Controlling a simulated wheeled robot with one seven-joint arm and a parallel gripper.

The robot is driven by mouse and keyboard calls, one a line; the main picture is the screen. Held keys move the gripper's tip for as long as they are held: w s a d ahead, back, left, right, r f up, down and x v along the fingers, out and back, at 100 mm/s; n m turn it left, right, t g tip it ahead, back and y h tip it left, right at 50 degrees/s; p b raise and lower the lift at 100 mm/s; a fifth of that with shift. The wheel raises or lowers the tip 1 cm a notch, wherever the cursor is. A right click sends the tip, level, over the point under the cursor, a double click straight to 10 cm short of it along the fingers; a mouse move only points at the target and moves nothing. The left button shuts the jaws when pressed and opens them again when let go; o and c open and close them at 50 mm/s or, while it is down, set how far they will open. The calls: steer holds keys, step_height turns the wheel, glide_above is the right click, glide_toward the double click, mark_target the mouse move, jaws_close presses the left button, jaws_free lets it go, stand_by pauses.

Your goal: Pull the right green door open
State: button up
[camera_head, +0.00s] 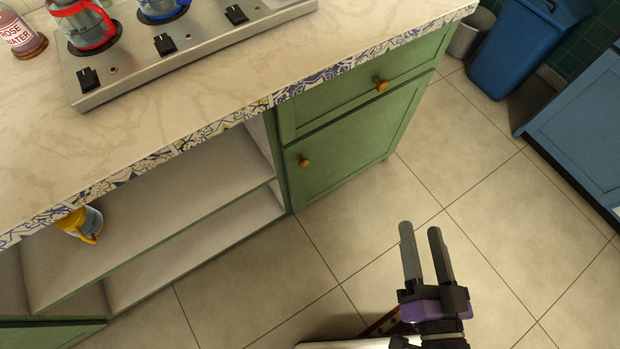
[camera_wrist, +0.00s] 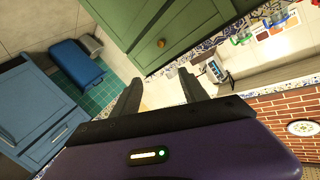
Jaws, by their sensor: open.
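The right green door (camera_head: 350,145) is shut, flush with the cabinet front, in the head view. Its small round wooden knob (camera_head: 304,161) sits near its upper left corner. A green drawer (camera_head: 350,95) with its own knob (camera_head: 381,84) is above it. My gripper (camera_head: 420,228) is open and empty, out over the floor, to the lower right of the door and apart from it. In the wrist view my gripper (camera_wrist: 160,84) shows both fingers spread with nothing between them. A round knob (camera_wrist: 161,43) on a green front shows beyond them; I cannot tell for sure which knob it is.
Open shelves (camera_head: 180,205) left of the door hold a yellow-lidded pot (camera_head: 82,224). The marble counter (camera_head: 200,115) overhangs above, bearing a stove (camera_head: 165,45). A blue bin (camera_head: 525,45) and blue cabinet (camera_head: 580,125) stand at the right. The tiled floor between is clear.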

steer(key=w+a+f+m+y+b, duration=0.25)
steer(key=w+f+m+b, duration=0.55)
steer(key=f, duration=0.6)
steer(key=m+g+y+b, duration=0.1)
steer(key=m+y+b, duration=0.5)
steer(key=m, duration=1)
glide_toward(305, 165)
steer(key=y+p, duration=0.1)
steer(key=shift+d+f+b+x, duration=0.1)
steer(key=shift+b+x, duration=0.1)
steer(key=shift+x, duration=1.85)
steer(key=shift+d+f+b+x, duration=0.1)
steer(key=shift+d+b+x, duration=0.1)
steer(key=shift+x, duration=1.85)
steer(key=shift+w, duration=0.15)
steer(key=shift+c, duration=0.2)
jaws_close()
